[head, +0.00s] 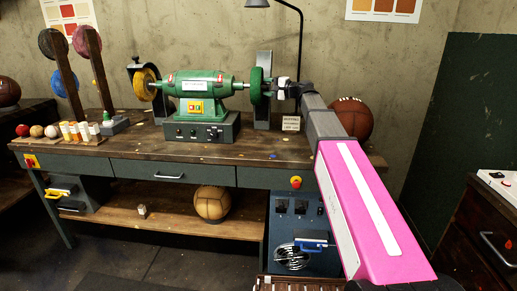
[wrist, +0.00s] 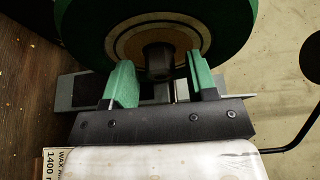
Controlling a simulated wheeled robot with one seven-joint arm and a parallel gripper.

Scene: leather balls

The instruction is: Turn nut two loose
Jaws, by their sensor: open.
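A green bench polisher (head: 197,92) stands on the workbench, with a yellow wheel (head: 145,85) on its left and a green wheel (head: 257,85) on its right. In the wrist view the green wheel (wrist: 95,22) fills the top, and a dark round nut or shaft end (wrist: 158,60) sticks out of its hub. My gripper (wrist: 160,70) is open, with one green finger on each side of this dark piece. Gaps show on both sides, so it looks unclamped. No label shows which nut is number two. In the head view my gripper (head: 281,88) is just right of the green wheel.
The workbench (head: 240,152) holds several small balls and jars at left. A basketball (head: 351,119) sits behind my arm. A small sign (head: 291,123) stands below my gripper, and a lamp (head: 300,40) rises behind. Another ball (head: 212,203) lies on the lower shelf.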

